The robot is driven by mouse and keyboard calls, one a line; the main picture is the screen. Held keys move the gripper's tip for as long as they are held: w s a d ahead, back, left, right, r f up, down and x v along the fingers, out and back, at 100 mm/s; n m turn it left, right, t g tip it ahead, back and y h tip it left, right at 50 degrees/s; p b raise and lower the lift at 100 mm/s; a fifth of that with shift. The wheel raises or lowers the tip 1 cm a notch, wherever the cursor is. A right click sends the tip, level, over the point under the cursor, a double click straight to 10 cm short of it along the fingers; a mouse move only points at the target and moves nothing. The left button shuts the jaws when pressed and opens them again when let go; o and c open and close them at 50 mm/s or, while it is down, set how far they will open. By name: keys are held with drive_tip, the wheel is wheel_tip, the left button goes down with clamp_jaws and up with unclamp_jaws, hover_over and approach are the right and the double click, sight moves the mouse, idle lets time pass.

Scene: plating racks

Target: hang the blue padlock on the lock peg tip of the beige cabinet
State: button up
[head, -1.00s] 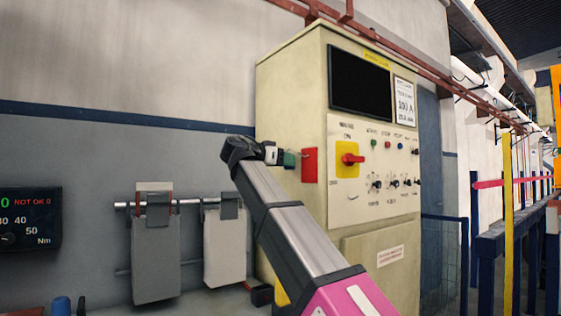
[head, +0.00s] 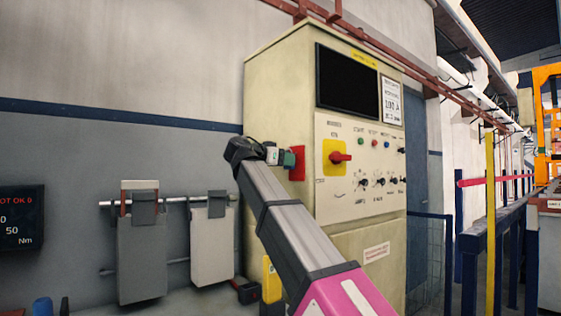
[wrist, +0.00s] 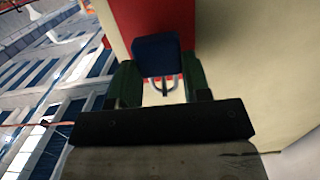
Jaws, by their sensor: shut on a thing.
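The blue padlock (wrist: 156,56) is held between the green fingers of my gripper (wrist: 157,80) in the wrist view. Its light metal shackle (wrist: 168,84) shows below the body, on the side toward my gripper. The beige cabinet (head: 277,95) stands beyond my arm in the head view. A red plate (head: 297,160) is on its left side, and my gripper (head: 288,158) is in front of it. The red plate (wrist: 150,18) fills the background behind the padlock in the wrist view. I cannot make out the peg tip or whether the shackle touches it.
The cabinet front has a dark screen (head: 346,80) and a red switch on a yellow plate (head: 334,157). Two grey panels (head: 141,260) (head: 212,255) hang from a wall rail at left. Blue railings (head: 480,235) stand at right.

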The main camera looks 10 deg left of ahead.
drive_tip(key=shift+w+d+f, duration=0.55)
drive_tip(key=shift+w, duration=0.1)
idle(0.5)
drive_tip(key=o, duration=1)
drive_tip(key=shift+o, duration=0.2)
drive_tip(key=v, duration=1)
drive_tip(key=shift+s+a, duration=0.25)
drive_tip(key=shift+a, duration=0.05)
drive_tip(key=shift+s, duration=0.15)
